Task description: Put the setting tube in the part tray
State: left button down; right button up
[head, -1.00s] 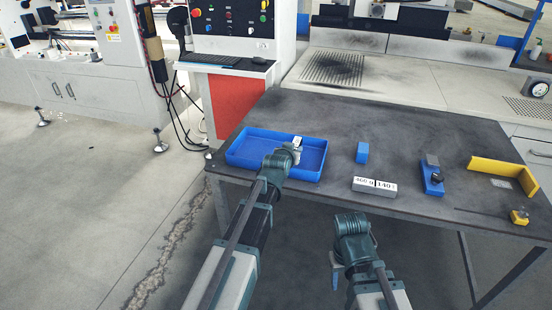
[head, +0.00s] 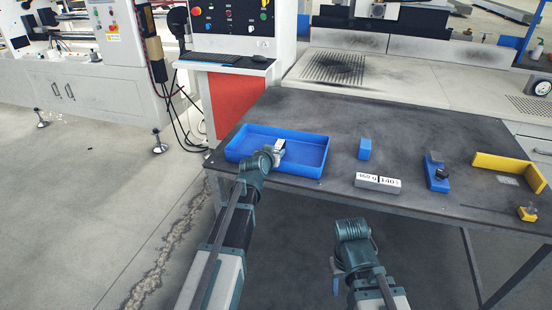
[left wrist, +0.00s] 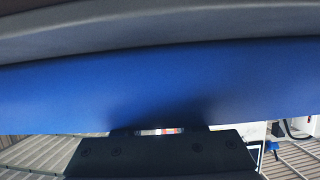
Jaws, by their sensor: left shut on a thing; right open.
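The blue part tray (head: 240,157) lies at the near left of the table in the head view. My left gripper (head: 279,151) is over the tray's near side, low at its opening. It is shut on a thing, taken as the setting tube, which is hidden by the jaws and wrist. In the left wrist view, a broad blue surface fills the middle, very close, above my dark gripper (left wrist: 160,131). I cannot tell whether the held thing touches the tray. My right gripper (head: 336,284) hangs open before the table's front edge, apart from everything.
A small blue block (head: 365,149) stands right of the tray. A grey block with labels (head: 378,183) lies near the front edge. Further right are a blue holder (head: 437,175), a yellow angle piece (head: 510,166) and a small yellow item (head: 530,213). The table's back is clear.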

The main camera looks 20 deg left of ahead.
pick_arm(q)
jog(key=shift+s, duration=0.1)
jog(key=shift+s+f, duration=0.1)
jog(key=shift+f, duration=0.25)
jog(key=c, duration=0.5)
grip_release()
jog(key=shift+d, duration=0.1)
jog(key=shift+r, duration=0.3)
jog(key=shift+s, duration=0.35)
jog(key=p+v, duration=0.4)
jog(key=v, duration=0.7)
jog(key=shift+r+p, duration=0.2)
jog(key=shift+p, duration=0.2)
